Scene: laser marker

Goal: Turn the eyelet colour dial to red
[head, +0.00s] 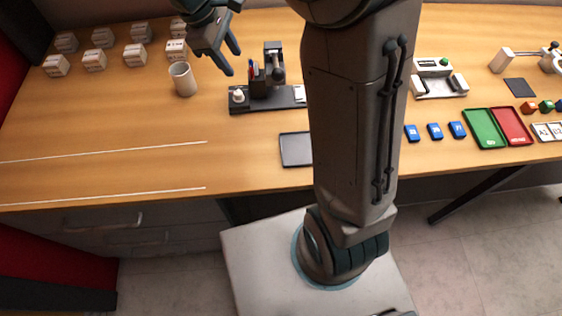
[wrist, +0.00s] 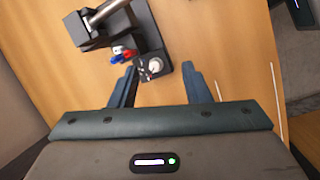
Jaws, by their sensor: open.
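The black device (head: 262,93) stands on the table, with an upright body and a lever arm. A small pale round dial (head: 238,96) sits at the left end of its base. In the wrist view the dial (wrist: 154,66) lies between my two fingertips in the picture, with its pointer setting too small to read. Red, white and blue pieces (wrist: 122,54) sit on the device beside it. My gripper (head: 231,62) is open and empty, above the table behind and left of the device. I cannot tell how high the fingers are above the dial.
A beige cup (head: 183,79) stands left of the device, with several white boxes (head: 94,60) further left. A dark tray (head: 296,149) lies in front. Green (head: 484,128) and red (head: 511,126) trays and blue blocks (head: 434,131) are at right. The front left table is clear.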

